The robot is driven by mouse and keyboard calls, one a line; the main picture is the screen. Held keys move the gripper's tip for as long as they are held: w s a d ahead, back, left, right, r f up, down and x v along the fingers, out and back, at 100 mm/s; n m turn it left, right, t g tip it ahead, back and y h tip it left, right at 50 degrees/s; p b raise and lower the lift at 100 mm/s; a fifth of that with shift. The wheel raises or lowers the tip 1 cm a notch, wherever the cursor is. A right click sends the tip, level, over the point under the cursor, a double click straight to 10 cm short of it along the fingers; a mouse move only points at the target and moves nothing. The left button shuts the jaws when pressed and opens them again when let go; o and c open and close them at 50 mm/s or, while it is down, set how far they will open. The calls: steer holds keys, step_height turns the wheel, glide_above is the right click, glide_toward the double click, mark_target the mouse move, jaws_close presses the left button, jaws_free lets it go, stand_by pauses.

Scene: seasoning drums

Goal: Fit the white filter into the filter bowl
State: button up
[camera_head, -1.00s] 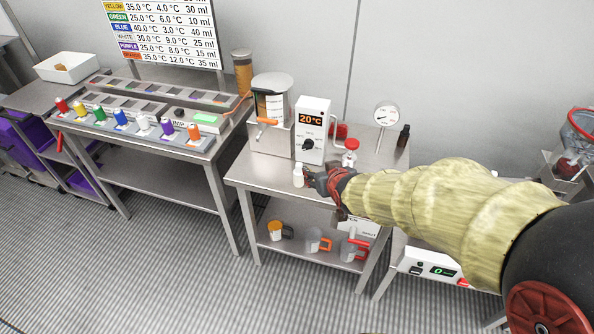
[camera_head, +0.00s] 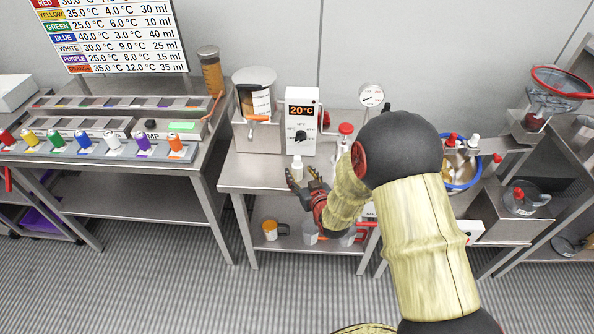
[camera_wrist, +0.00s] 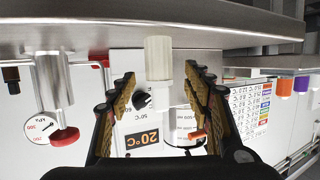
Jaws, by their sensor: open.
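The white filter (camera_head: 297,169), a small pale cylinder with a narrower top, stands upright near the front edge of the middle metal table. My gripper (camera_head: 303,179) is open and empty just in front of it. In the wrist view, which is upside down, the filter (camera_wrist: 158,58) appears between the spread fingers of my gripper (camera_wrist: 160,80), with gaps on both sides and no visible contact. A metal cylinder with a red knob (camera_head: 345,129) stands to the right, also in the wrist view (camera_wrist: 52,82). I cannot tell whether it is the filter bowl.
A white box with a 20°C display (camera_head: 302,111) stands behind the filter. A clear container (camera_head: 257,92) and a gauge (camera_head: 371,96) flank it. Mugs stand on the lower shelf (camera_head: 285,245). My arm hides the table's right part.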

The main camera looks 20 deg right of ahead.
mark_target(299, 172)
steer(key=x, duration=0.2)
steer(key=f+b+x, duration=0.1)
steer(key=shift+w+b, duration=0.25)
steer(key=shift+b, duration=0.05)
steer(key=shift+w, duration=0.35)
steer(key=shift+c, duration=0.8)
steer(key=c, duration=1.1)
